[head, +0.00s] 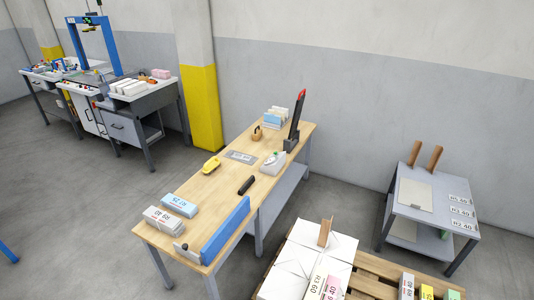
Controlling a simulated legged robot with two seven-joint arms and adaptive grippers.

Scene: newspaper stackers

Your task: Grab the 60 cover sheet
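A white item with a label that seems to read 60 upside down (317,282) lies at the front of the pallet stack, at the bottom of the head view. Beside it is a pinkish item marked 40 (332,289). I cannot tell for sure which of these is a cover sheet. A flat pale sheet (415,195) lies on the grey side table (436,211) at the right, with several labels marked 40 (461,212) along the table's right side. Neither of my grippers is in view.
The wooden table (219,186) in the middle holds labelled bundles (166,220), a blue guide plate (225,230), a yellow tool (211,164) and a black upright tool (296,125). White stacks on a wooden pallet (376,283) fill the front. Floor (85,220) at left is mostly clear.

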